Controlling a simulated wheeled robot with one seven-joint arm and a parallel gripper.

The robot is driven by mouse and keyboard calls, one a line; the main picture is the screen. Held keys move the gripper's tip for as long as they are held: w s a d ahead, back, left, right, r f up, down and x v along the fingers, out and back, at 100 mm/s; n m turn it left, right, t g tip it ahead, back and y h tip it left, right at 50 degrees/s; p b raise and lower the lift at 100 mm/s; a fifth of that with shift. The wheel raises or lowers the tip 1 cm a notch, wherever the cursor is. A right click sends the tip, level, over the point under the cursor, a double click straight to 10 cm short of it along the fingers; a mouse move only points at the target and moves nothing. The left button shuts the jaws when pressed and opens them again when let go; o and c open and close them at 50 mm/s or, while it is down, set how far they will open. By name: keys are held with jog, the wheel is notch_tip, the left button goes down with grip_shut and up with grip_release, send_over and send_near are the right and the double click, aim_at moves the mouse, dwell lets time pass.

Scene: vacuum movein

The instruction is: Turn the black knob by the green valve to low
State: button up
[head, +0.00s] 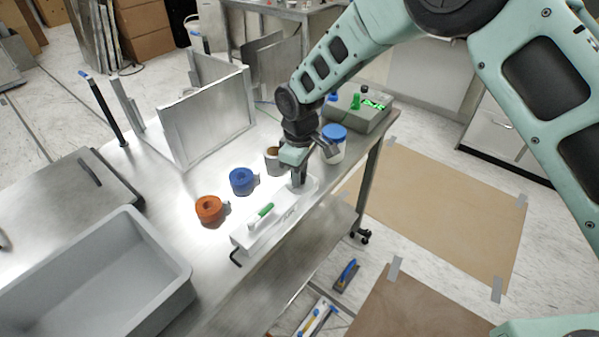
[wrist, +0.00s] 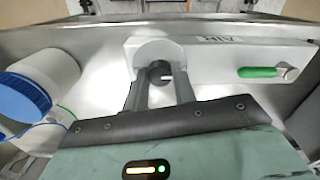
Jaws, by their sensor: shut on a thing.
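A white panel (head: 247,238) lies on the steel table with a green valve handle (head: 262,214) on it. In the wrist view the green valve (wrist: 258,72) is on the right side of the panel (wrist: 215,60), beside dark lettering. The black knob (wrist: 153,75) sits to its left, with a short white mark pointing right. My gripper (wrist: 158,84) is shut on the knob, one finger on each side. In the head view my gripper (head: 298,182) is at the panel's far end and hides the knob.
A white jar with a blue lid (head: 334,138) stands close behind my gripper; it is at left in the wrist view (wrist: 40,85). Blue tape (head: 242,181) and orange tape (head: 209,210) lie left of the panel. A grey bin (head: 160,280) is at front left.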

jog(key=o, duration=1)
notch_tip(320, 180, up, 18)
jog(key=b, duration=0.3)
jog(key=shift+f, duration=0.25)
jog(key=s+d+m, duration=0.1)
jog(key=s+d, duration=0.3)
jog(key=s, duration=0.6)
jog(key=s+d+f+m, duration=0.1)
jog(key=s+d, duration=0.4)
jog(key=s, duration=0.5)
jog(key=s+d+f+m, duration=0.1)
jog(key=s+d+m, duration=0.2)
jog(key=s, duration=0.7)
jog(key=shift+s+d+y, duration=0.3)
jog(key=shift+s+d, duration=0.05)
jog(key=shift+d, duration=0.8)
